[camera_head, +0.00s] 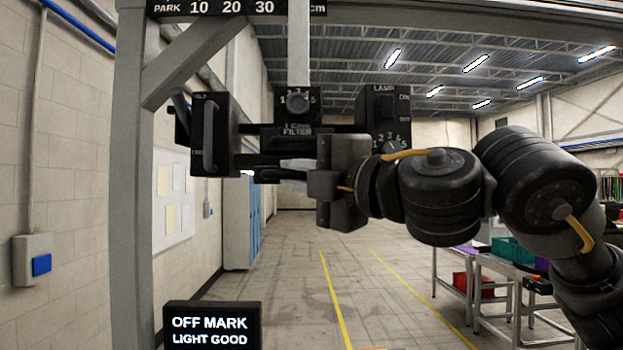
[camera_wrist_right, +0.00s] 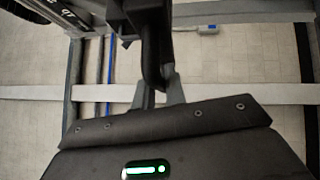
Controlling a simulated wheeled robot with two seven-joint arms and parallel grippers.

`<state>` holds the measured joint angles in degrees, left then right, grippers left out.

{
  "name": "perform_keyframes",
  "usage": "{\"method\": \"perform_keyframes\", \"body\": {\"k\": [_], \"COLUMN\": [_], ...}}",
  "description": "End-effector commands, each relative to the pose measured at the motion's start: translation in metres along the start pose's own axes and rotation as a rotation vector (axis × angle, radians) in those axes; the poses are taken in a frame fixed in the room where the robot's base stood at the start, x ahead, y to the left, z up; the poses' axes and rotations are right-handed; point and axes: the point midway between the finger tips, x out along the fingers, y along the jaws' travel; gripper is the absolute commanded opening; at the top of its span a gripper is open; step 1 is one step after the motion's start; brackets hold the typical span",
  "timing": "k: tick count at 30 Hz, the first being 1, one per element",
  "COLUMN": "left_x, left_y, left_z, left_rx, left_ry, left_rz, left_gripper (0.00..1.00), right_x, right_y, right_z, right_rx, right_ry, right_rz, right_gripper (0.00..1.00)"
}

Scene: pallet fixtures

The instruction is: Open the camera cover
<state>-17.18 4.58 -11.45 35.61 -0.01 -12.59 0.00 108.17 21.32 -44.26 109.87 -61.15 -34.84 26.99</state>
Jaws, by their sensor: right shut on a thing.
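A black camera rig hangs from a pale post (camera_head: 299,45) under the scale bar. At its left is a black box (camera_head: 220,112) with an upright handle (camera_head: 209,135) on its face. I cannot tell for sure which part is the camera cover. My right gripper (camera_head: 283,169) reaches in from the right, below the filter block (camera_head: 298,130). Its fingers also show in the right wrist view (camera_wrist_right: 162,88), shut on a dark handle (camera_wrist_right: 152,48) of the rig. The far end of this handle and its link to the rig are partly hidden. My left gripper is not in view.
A lamp block (camera_head: 384,108) with a numbered dial sits just above my right wrist. A grey frame post (camera_head: 136,200) stands left of the rig. A sign (camera_head: 212,325) reads "OFF MARK, LIGHT GOOD". Tables with bins (camera_head: 475,285) stand at lower right. The middle floor is clear.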

Motion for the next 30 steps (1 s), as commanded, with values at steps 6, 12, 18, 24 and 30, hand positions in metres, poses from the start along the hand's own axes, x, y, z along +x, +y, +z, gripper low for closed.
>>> {"method": "perform_keyframes", "body": {"k": [6,12,18,24,30], "left_x": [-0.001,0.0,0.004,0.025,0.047], "left_y": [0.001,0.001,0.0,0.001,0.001], "left_z": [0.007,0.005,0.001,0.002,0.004], "left_rx": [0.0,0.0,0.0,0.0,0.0], "left_ry": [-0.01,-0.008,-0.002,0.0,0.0], "left_rz": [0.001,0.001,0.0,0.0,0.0], "left_gripper": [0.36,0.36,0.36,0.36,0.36], "right_x": [-0.001,-0.001,-0.005,-0.036,-0.076], "right_y": [-0.001,0.0,-0.001,-0.005,-0.005], "right_z": [0.0,0.001,0.001,0.0,0.001], "right_rx": [0.0,0.0,-0.001,-0.005,-0.003], "right_ry": [0.0,-0.001,-0.002,-0.002,-0.003], "right_rz": [-0.002,-0.001,0.001,0.004,0.003], "right_gripper": [0.27,0.34,0.34,0.34,0.34]}}
